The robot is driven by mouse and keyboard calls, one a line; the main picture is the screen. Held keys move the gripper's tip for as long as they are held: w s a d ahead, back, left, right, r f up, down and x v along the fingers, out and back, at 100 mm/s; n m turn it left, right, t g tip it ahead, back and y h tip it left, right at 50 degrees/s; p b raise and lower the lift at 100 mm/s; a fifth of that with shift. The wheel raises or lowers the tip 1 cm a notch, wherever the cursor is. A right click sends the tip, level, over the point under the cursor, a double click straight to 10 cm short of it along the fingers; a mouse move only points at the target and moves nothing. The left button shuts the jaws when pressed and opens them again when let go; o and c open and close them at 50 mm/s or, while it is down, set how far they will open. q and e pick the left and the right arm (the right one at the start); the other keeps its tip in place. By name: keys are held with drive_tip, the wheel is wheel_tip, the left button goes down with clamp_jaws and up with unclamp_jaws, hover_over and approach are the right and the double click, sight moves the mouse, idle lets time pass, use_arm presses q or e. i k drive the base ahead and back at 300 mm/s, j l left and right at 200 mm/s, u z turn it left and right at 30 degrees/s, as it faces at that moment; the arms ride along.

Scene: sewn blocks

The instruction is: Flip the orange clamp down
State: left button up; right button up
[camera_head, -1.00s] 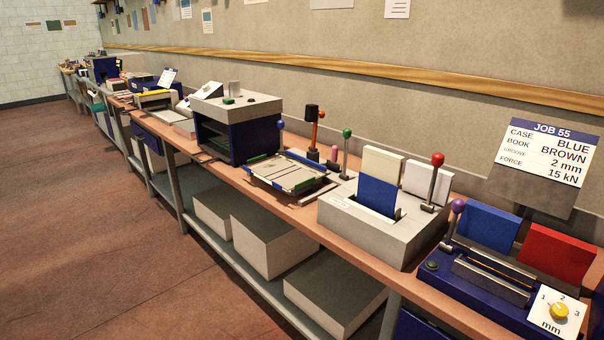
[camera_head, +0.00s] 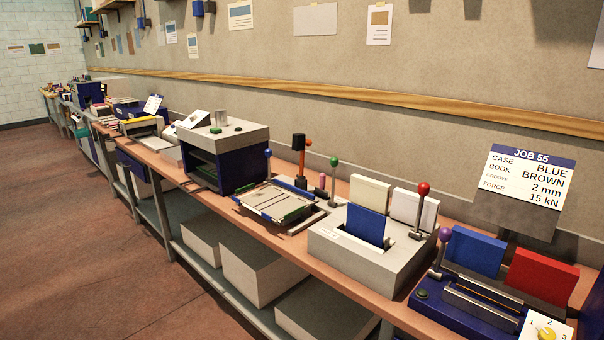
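The orange clamp (camera_head: 302,165) stands upright at the back of a low tray fixture (camera_head: 270,203) on the bench. It is an orange bar with a black head on top and a dark foot. Neither of my grippers is in view.
A grey block holder (camera_head: 360,252) with a red-knobbed lever stands right of the fixture, and a blue press (camera_head: 228,160) stands left. A blue groove unit (camera_head: 470,302) and a job sign (camera_head: 528,182) are farther right. Floor is clear at left.

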sight(299, 142)
drive_tip(key=i+j+u, duration=0.3)
drive_tip(key=i, duration=0.85)
drive_tip(key=i+j+u, duration=0.15)
drive_tip(key=i+u, duration=0.15)
drive_tip(key=i, duration=0.8)
